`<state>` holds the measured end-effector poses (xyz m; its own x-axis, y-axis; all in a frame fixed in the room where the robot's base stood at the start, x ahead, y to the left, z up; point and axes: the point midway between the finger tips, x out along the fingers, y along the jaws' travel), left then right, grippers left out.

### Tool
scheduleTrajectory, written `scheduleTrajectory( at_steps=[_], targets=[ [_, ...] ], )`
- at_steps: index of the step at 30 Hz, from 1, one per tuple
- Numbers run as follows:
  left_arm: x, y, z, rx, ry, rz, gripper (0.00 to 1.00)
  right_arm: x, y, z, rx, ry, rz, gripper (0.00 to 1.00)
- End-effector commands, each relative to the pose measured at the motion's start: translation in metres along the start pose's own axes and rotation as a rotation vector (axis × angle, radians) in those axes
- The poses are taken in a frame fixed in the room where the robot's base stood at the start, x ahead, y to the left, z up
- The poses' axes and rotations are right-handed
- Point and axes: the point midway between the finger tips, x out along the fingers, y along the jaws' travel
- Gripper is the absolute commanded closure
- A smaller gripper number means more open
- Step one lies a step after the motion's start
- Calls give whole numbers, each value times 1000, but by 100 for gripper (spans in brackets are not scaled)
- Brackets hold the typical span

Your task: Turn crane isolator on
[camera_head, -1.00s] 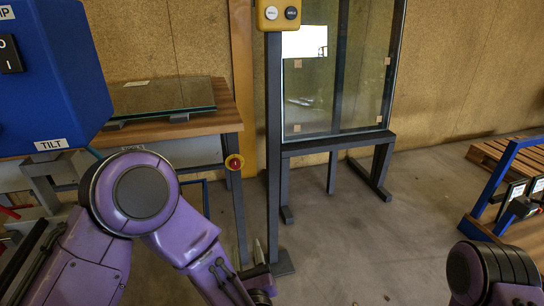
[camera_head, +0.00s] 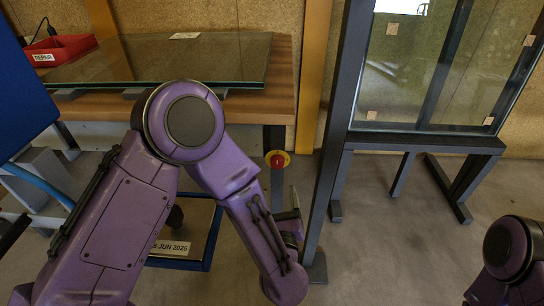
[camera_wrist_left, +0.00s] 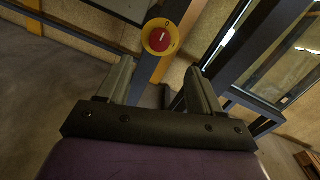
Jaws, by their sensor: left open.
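The crane isolator, a round red knob on a yellow disc (camera_head: 277,159), sits at the right front corner of the wooden table. In the left wrist view the isolator (camera_wrist_left: 160,37) shows just beyond the fingertips, roughly between them, with a gap. My left gripper (camera_wrist_left: 160,70) is open and empty, its two dark fingers spread apart. In the head view my left gripper (camera_head: 295,198) is mostly hidden behind my purple forearm, below and right of the knob. Only part of my right arm shows at the lower right; its gripper is out of view.
A glass sheet lies on the wooden table (camera_head: 284,75). A dark upright post (camera_head: 340,110) stands just right of the isolator. A glass frame on a dark stand (camera_head: 425,142) is further right. A red bin (camera_head: 62,48) and blue cabinet (camera_head: 25,90) are left.

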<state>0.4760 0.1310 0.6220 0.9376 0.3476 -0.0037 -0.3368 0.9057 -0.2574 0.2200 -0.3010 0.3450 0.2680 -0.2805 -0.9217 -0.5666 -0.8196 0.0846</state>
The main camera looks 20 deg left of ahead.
Motion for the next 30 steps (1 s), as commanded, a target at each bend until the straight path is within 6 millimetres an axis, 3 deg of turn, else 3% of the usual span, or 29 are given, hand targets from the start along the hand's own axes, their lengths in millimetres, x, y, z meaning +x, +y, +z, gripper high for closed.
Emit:
scheduleTrajectory(
  at_steps=[4,15,26,29,30],
  targets=[
    [18,-2,-1,-2,0,-2,35,1,0,1,0,-1,1,100],
    [93,-4,-2,-1,0,-5,35,6,0,3,0,-1,1,100],
    [104,-3,-1,0,1,-4,35,6,0,3,0,-1,1,100],
    [104,-3,-1,0,1,-4,61,6,0,3,0,-1,1,100],
    [104,-3,-1,0,1,-4,74,6,0,3,0,-1,1,100]
  ],
)
